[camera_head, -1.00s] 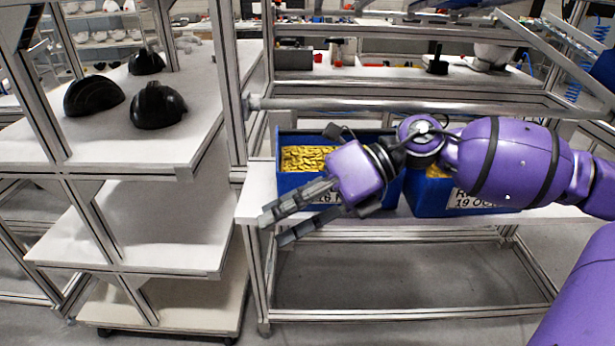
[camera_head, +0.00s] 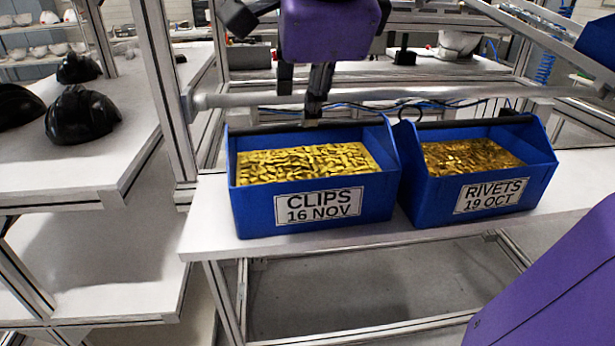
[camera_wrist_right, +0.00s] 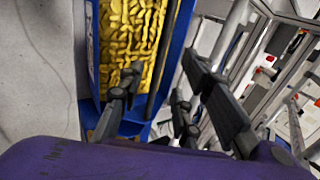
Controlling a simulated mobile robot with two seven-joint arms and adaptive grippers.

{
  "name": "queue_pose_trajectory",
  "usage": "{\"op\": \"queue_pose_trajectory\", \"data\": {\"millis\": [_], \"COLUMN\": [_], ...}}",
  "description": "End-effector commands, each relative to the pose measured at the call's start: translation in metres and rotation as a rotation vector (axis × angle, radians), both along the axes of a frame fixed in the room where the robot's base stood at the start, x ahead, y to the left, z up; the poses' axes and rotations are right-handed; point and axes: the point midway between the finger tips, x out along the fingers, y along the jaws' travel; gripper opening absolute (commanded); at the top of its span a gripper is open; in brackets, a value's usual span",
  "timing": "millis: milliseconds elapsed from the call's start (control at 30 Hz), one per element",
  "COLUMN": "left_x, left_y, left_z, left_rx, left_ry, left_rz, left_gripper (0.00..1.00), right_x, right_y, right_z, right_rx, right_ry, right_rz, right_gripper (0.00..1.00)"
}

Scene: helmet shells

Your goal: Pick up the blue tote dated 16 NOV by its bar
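The blue tote (camera_head: 310,215) labelled CLIPS 16 NOV stands on the white shelf, full of gold clips (camera_head: 305,163). Its dark bar (camera_head: 350,122) runs along the back top edge. In the right wrist view the bar (camera_wrist_right: 165,55) runs beside the clips (camera_wrist_right: 130,35), between my spread fingers. My right gripper (camera_head: 300,103) is open and points down at the bar from above and behind the tote. One fingertip overlaps the bar in the head view; I cannot tell whether they touch. My left gripper is not in view.
A second blue tote (camera_head: 480,190), labelled RIVETS 19 OCT, stands close on the right. A metal rail (camera_head: 420,98) crosses behind the totes. A frame post (camera_head: 165,100) rises on the left. Black helmet shells (camera_head: 82,115) lie on the left table (camera_head: 75,175).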

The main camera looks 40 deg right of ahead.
Motion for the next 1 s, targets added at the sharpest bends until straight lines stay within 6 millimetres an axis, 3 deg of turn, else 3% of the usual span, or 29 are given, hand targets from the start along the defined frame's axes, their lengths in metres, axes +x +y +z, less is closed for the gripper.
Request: {"op": "queue_pose_trajectory", "data": {"millis": [333,633,900,1000], "left_x": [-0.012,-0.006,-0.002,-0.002], "left_y": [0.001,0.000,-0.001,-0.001], "left_z": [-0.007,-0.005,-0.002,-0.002], "left_rx": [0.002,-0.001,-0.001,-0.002], "left_ry": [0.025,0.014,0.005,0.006], "left_rz": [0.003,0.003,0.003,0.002], "left_gripper": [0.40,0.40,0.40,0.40], "right_x": [0.018,0.022,0.022,0.021], "right_y": [-0.020,-0.021,-0.021,-0.021], "right_z": [-0.041,-0.045,-0.045,-0.045], "right_rx": [0.003,0.003,0.004,0.004], "right_ry": [0.004,0.002,0.002,0.002], "right_rz": [-0.001,0.000,0.000,0.000], "right_gripper": [0.32,0.32,0.00,0.00]}}
